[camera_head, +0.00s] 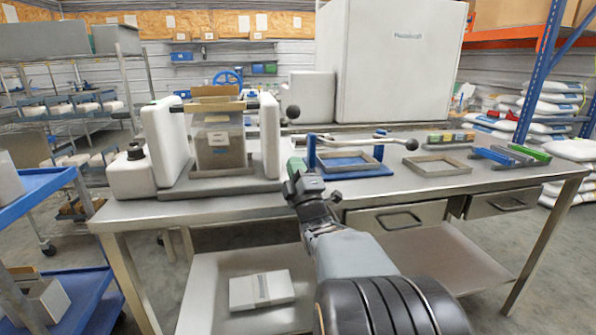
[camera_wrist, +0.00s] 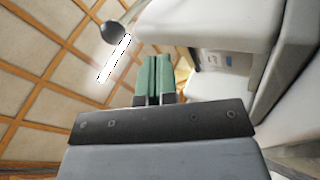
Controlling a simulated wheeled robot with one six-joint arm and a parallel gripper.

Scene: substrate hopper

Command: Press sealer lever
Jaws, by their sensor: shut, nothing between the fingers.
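A white two-post machine (camera_head: 269,135), likely the sealer, stands on the left half of the metal bench, with a box-like bag (camera_head: 218,148) between its posts. A lever with a black ball knob (camera_head: 293,112) sticks out at its right side. In the wrist view the ball knob (camera_wrist: 114,32) is at the upper left, beside the white housing (camera_wrist: 205,22). My gripper (camera_head: 297,165) is at the bench's front edge, below the knob and apart from it. Its green fingers (camera_wrist: 153,70) are shut together and empty, pointing up in the wrist view.
A blue-based frame (camera_head: 347,170) with a long bar and another dark ball end (camera_head: 411,144) stands right of my gripper. A metal tray frame (camera_head: 437,172) lies farther right. A large white cabinet (camera_head: 385,70) stands behind. A blue cart (camera_head: 40,190) is at left.

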